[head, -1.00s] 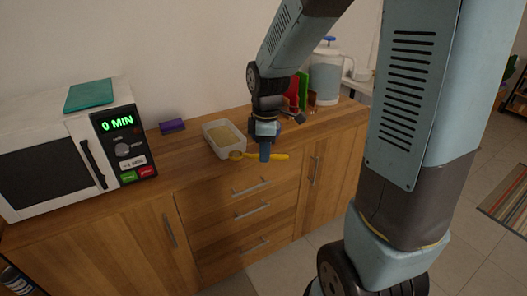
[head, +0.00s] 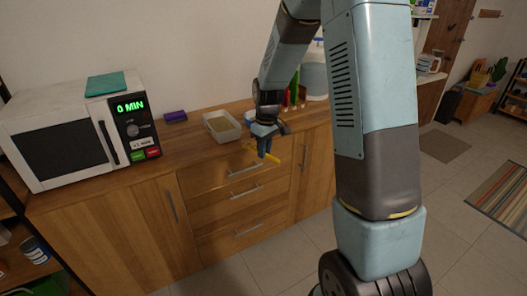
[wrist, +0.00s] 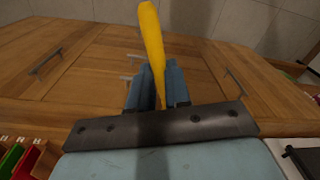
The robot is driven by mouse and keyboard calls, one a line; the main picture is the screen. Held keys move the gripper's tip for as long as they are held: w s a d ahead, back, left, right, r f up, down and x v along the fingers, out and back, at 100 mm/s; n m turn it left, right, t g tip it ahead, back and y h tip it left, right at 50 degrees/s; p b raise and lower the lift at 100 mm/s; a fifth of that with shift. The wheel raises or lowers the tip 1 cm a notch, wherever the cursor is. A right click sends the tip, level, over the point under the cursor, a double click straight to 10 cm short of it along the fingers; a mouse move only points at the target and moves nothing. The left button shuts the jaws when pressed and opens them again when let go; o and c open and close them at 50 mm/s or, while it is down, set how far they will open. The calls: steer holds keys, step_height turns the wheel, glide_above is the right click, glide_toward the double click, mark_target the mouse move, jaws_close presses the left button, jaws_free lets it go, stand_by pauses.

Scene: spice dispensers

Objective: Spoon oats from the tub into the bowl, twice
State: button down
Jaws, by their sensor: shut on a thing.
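The white tub (head: 222,127) with beige oats in it stands on the wooden counter, right of the microwave. My gripper (head: 265,152) is in front of the counter edge, to the right of and nearer than the tub. It is shut on a yellow spoon (head: 274,157). The spoon's yellow handle (wrist: 152,40) rises between the blue fingers (wrist: 157,90) in the wrist view. Its scoop end is small and unclear, so I cannot tell whether it holds oats. A bluish-white thing (head: 249,116), perhaps the bowl, is mostly hidden behind my gripper.
A white microwave (head: 70,140) with a teal item (head: 105,85) on top stands at the left. A purple block (head: 175,116) lies between it and the tub. Red and green items (head: 293,90) and a pale jug (head: 314,70) stand behind my arm. The counter front left of my gripper is clear.

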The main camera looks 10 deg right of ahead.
steer(key=w+d+f+m, duration=0.4)
steer(key=w+f+m, duration=0.3)
steer(key=w+f, duration=0.3)
steer(key=shift+d+f+h, duration=0.25)
steer(key=shift+d+h, duration=0.05)
steer(key=shift+d, duration=0.1)
